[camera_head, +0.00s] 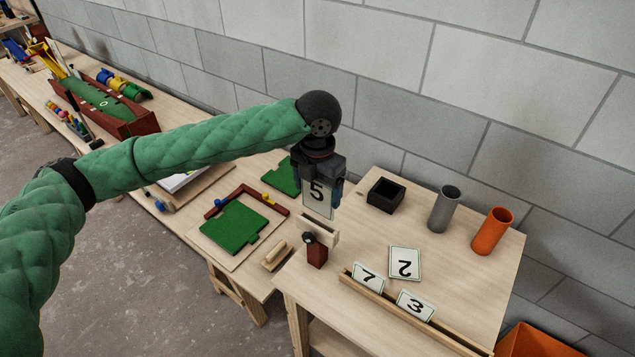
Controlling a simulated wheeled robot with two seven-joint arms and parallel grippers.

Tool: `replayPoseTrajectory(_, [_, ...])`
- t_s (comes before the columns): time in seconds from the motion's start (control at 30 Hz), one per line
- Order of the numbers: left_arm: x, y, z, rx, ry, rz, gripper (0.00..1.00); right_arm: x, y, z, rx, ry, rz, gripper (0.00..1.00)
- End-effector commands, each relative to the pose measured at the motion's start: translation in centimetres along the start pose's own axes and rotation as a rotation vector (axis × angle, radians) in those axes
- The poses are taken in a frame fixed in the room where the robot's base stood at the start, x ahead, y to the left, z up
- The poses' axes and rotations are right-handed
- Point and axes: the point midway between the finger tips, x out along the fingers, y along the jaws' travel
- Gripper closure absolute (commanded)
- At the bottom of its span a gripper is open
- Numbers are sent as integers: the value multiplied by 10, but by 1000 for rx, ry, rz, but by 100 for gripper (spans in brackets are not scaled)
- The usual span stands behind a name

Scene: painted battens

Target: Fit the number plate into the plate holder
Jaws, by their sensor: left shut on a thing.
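My left gripper (318,184) points down over the near left part of the right-hand table. It is shut on a white number plate (317,206) marked 5, held upright. Right below the plate is a pale wooden block (320,233), which looks like the plate holder; I cannot tell whether the plate's lower edge is in it or just above or behind it. A dark red block with a black knob (316,254) stands in front of the pale block. My right gripper is not in view.
A long wooden rail (447,343) holds plates 7 (367,277) and 3 (415,306). Plate 2 (404,263) lies flat. A black box (386,195), grey cup (444,209) and orange cup (492,231) stand behind. A green board (233,227) lies left.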

Motion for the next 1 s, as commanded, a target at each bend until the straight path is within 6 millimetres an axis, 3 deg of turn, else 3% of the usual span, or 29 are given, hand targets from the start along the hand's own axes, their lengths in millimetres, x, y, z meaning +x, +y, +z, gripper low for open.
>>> replayPoseTrajectory(0.2, [17, 0, 0, -1, 0, 1, 42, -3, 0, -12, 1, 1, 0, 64])
replayPoseTrajectory(0.4, [25, 0, 0, -1, -1, 1, 42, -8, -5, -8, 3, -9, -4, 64])
replayPoseTrajectory(1.0, [27, 0, 0, -1, -1, 1, 42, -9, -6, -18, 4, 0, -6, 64])
